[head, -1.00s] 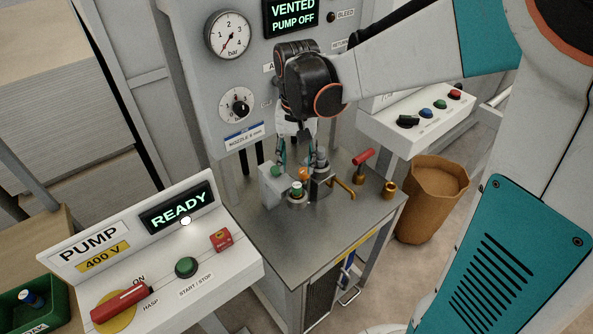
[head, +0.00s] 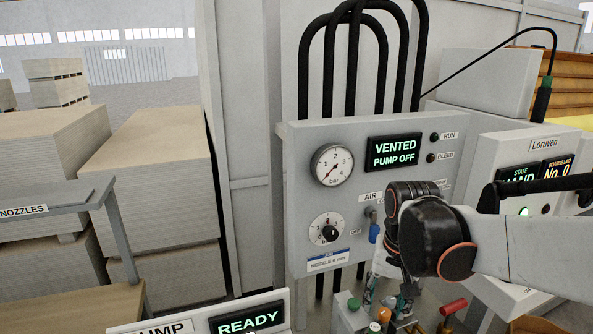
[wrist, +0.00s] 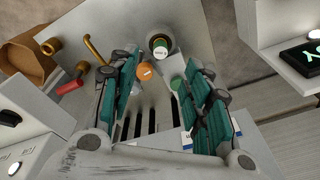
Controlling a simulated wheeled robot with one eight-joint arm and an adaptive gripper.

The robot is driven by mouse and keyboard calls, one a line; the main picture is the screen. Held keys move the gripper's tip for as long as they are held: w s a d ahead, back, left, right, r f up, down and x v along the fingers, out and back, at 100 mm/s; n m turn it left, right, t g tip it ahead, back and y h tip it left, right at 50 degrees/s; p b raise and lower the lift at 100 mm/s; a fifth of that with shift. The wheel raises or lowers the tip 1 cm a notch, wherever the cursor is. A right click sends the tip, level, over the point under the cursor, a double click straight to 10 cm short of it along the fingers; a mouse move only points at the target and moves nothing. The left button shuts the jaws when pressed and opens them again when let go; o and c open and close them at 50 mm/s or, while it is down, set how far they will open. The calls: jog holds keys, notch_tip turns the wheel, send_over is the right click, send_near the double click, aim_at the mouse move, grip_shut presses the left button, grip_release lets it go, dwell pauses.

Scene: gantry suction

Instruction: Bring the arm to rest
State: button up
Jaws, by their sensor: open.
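My gripper (wrist: 160,100) shows in the wrist view with its two teal-padded fingers spread apart and nothing between them. Below it is a metal bench (wrist: 202,42) carrying small fittings. In the head view my gripper (head: 387,290) hangs below my black wrist joint, in front of the grey panel (head: 300,215). Its fingertips are partly hidden at the bottom of the picture.
The panel display (head: 396,152) reads VENTED, PUMP OFF, beside a bar gauge (head: 332,165). A READY display (head: 247,319) is at the lower edge. A red-handled valve (head: 453,307) stands right of the gripper. A brown bin (wrist: 25,52) is beside the bench.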

jog(key=s+f+n+t+b, duration=0.1)
jog(key=s+n+t+b, duration=0.3)
jog(key=s, duration=0.8)
jog(key=shift+f+t, duration=0.4)
jog(key=shift+t, duration=0.5)
jog(key=shift+o, duration=0.2)
